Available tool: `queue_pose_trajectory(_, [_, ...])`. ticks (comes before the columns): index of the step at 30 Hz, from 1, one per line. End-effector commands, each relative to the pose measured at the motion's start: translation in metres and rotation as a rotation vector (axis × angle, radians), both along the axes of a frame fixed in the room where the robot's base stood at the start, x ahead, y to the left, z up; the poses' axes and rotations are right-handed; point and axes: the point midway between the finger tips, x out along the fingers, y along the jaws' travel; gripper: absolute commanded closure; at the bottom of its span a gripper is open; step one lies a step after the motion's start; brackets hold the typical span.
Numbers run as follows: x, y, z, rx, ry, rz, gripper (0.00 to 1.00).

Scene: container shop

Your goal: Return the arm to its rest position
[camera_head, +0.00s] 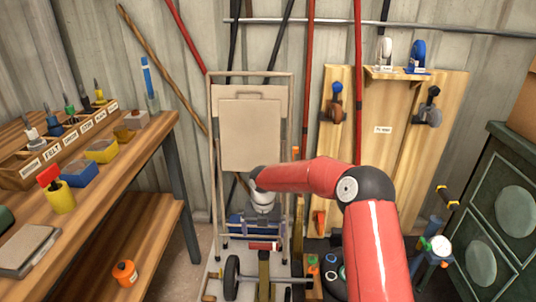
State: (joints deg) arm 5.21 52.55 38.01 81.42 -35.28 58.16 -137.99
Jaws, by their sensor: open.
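My red arm with black joints (318,176) reaches in from the lower right and bends left at its elbow. Its grey-white end, my gripper (262,207), hangs in front of the lower part of a beige-framed trolley (213,150). My gripper is open, and I see nothing held in it. The fingers are too small to make out clearly. A blue box (240,226) stands on the trolley just below and behind my gripper; I cannot tell whether they touch.
A wooden workbench (120,180) with labelled bins stands on the left. A tool board (385,150) leans on the back wall. A dark green cabinet (508,215) stands at the right. Poles lean behind the trolley. A small blue stand (437,258) is right of my arm.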

Motion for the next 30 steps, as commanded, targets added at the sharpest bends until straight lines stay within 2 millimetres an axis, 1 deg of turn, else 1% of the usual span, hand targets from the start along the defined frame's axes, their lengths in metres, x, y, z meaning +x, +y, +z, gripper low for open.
queue_pose_trajectory(2, [-0.003, -0.003, 0.010, -0.009, -0.011, -0.036, 0.00])
queue_pose_trajectory(5, [-0.011, -0.012, 0.037, -0.032, -0.042, -0.157, 0.00])
queue_pose_trajectory(8, [-0.028, -0.028, 0.075, -0.059, -0.089, -0.359, 0.00])
queue_pose_trajectory(9, [-0.036, -0.035, 0.090, -0.066, -0.110, -0.456, 0.00])
queue_pose_trajectory(11, [-0.050, -0.047, 0.113, -0.072, -0.144, -0.605, 0.00])
queue_pose_trajectory(12, [-0.060, -0.055, 0.127, -0.073, -0.167, -0.705, 0.00])
queue_pose_trajectory(14, [-0.076, -0.067, 0.148, -0.066, -0.201, -0.859, 0.00])
queue_pose_trajectory(15, [-0.088, -0.076, 0.161, -0.058, -0.224, -0.964, 0.00])
queue_pose_trajectory(17, [-0.106, -0.087, 0.179, -0.038, -0.256, -1.124, 0.00])
queue_pose_trajectory(18, [-0.119, -0.095, 0.190, -0.020, -0.276, -1.231, 0.00])
queue_pose_trajectory(20, [-0.138, -0.107, 0.207, 0.013, -0.304, -1.394, 0.00])
queue_pose_trajectory(21, [-0.152, -0.115, 0.216, 0.040, -0.319, -1.504, 0.00])
queue_pose_trajectory(23, [-0.173, -0.126, 0.229, 0.088, -0.338, -1.671, 0.00])
queue_pose_trajectory(24, [-0.188, -0.132, 0.236, 0.125, -0.347, -1.781, 0.00])
queue_pose_trajectory(26, [-0.210, -0.142, 0.246, 0.188, -0.353, -1.948, 0.00])
queue_pose_trajectory(27, [-0.224, -0.148, 0.251, 0.234, -0.351, -2.058, 0.00])
queue_pose_trajectory(29, [-0.247, -0.156, 0.256, 0.307, -0.338, -2.224, 0.00])
queue_pose_trajectory(30, [-0.261, -0.161, 0.259, 0.361, -0.321, -2.333, 0.00])
